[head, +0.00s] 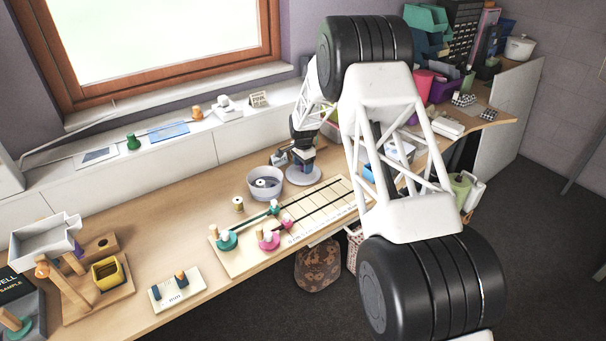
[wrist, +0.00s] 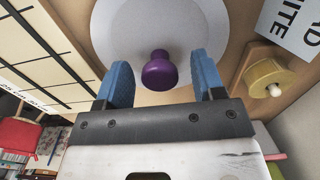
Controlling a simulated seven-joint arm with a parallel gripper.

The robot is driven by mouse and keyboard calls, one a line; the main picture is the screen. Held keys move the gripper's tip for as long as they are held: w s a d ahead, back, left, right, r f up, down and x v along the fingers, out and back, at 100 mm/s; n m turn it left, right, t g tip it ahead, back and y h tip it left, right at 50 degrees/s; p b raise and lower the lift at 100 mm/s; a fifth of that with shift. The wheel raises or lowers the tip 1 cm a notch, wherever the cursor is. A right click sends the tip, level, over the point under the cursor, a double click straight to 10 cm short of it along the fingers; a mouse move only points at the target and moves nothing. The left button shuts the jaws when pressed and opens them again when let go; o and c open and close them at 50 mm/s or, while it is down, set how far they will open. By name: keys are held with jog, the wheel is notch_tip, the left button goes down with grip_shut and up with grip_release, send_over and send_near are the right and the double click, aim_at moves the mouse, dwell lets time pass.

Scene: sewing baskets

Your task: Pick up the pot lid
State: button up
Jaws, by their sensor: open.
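The pot lid (wrist: 110,35) is a pale round disc with a purple knob (wrist: 159,72) in the wrist view. The knob shows between the two blue fingers of my gripper (wrist: 160,66), which are apart on either side of it. In the head view the pale lid (head: 304,176) lies on the wooden table, directly below my gripper (head: 301,160). My gripper partly covers the lid there, and the knob is hidden.
A grey round bowl (head: 262,187) with a spool inside stands just left of the lid. A lined board (head: 315,209) lies in front. A yellowish spool (wrist: 270,77) and a lettered card (wrist: 292,25) are at the right in the wrist view.

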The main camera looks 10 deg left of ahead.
dwell(0.5)
jog(key=c, duration=1)
